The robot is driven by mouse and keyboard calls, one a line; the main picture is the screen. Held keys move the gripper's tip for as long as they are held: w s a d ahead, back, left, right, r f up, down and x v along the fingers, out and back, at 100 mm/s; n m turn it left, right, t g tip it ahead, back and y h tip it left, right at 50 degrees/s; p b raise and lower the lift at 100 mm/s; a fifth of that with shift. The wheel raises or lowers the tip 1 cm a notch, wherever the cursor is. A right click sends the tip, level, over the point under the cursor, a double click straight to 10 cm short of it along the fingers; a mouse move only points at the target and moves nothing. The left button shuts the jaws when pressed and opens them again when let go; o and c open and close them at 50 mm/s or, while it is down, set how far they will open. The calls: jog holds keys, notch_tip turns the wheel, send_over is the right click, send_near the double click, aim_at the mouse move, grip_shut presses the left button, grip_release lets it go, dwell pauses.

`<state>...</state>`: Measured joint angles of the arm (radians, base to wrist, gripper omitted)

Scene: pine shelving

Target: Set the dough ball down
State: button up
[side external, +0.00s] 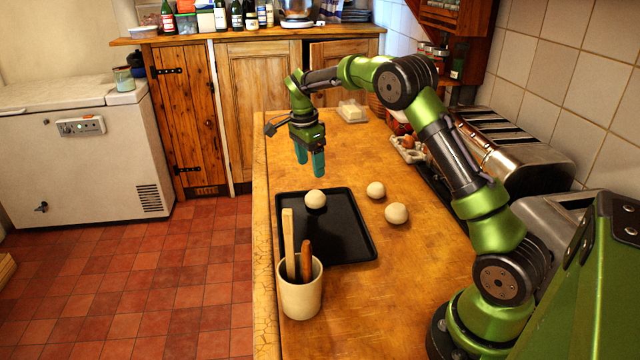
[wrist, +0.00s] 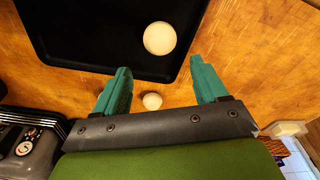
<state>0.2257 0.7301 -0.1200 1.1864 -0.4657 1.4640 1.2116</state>
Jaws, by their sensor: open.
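A pale round dough ball (side external: 315,199) rests on the black tray (side external: 343,236), near the tray's far end. My gripper (side external: 310,170) is above that end of the tray, pointing down, open and empty, with its teal fingers clear of the ball. In the wrist view the ball (wrist: 160,38) sits on the dark tray (wrist: 90,30) beyond the spread fingertips (wrist: 158,66). Two other dough balls lie on the wooden counter right of the tray, a smaller-looking one (side external: 375,190) and a nearer one (side external: 396,213). One dough ball (wrist: 152,101) also shows on the wood between the fingers in the wrist view.
A cream crock (side external: 301,292) with wooden utensils stands at the tray's near left corner. A toaster (side external: 515,150) and an egg holder (side external: 408,150) line the wall side. A butter dish (side external: 352,111) sits at the back. The counter right of the tray's near end is bare.

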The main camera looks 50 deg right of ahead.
jog(key=s+a+r+n+t+y, duration=0.2)
jog(key=s+a+r+n+t, duration=0.2)
jog(key=s+a+r+n, duration=0.65)
jog(key=s+a+r+n+t, duration=0.1)
jog(key=s+a+n, duration=0.3)
jog(key=s, duration=0.4)
jog(key=s+a+n+t+y, duration=0.1)
jog(key=s+a+n+t, duration=0.1)
jog(key=s+a, duration=0.4)
jog(key=shift+s+a+r+n+t, duration=0.2)
jog(key=shift+s+r+n+t, duration=0.15)
jog(key=shift+s+n, duration=0.5)
jog(key=shift+o, duration=0.4)
